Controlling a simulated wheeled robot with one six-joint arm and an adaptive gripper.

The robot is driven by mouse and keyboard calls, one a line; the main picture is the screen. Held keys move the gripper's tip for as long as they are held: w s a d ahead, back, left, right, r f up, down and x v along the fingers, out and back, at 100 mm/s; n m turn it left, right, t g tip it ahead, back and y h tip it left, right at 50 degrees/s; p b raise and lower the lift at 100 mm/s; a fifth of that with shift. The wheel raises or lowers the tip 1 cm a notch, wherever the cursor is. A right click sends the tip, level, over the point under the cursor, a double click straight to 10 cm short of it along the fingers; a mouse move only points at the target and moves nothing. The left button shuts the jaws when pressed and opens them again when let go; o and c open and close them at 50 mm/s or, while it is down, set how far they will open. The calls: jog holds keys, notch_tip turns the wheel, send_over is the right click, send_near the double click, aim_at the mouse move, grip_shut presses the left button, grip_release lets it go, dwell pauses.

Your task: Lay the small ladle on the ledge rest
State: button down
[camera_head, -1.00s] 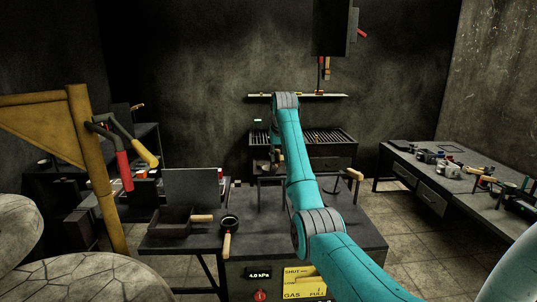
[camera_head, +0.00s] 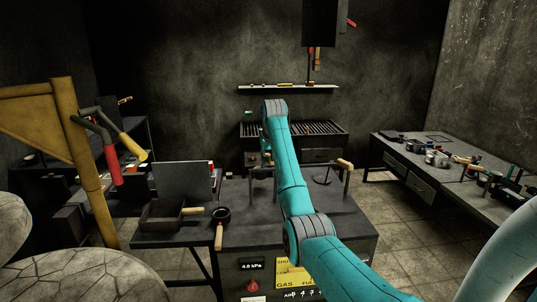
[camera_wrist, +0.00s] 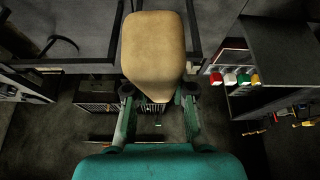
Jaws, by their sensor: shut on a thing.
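My gripper (camera_wrist: 158,94) is shut on a tan wooden handle (camera_wrist: 153,48), which fills the top middle of the wrist view. It looks like a tool handle, perhaps the small ladle's; no bowl shows. In the head view my arm and the dark bench gear mostly hide my gripper, near the arm's far end. A dark round cup with a wooden handle (camera_head: 220,216) stands on the near bench, apart from my gripper. A narrow pale ledge (camera_head: 290,87) runs along the back wall with small things on it. I cannot tell whether it is the ledge rest.
A dark box with a wooden handle (camera_head: 160,215) and an upright plate (camera_head: 183,182) stand left on the bench. A dark frame with a wooden grip (camera_head: 345,164) stands right of my arm. A slatted dark unit (camera_head: 320,130) is behind. A side table (camera_head: 450,185) holds several small items.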

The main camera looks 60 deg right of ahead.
jog(key=shift+f, duration=2.35)
jog(key=c, duration=0.9)
grip_release()
jog(key=v, duration=1.2)
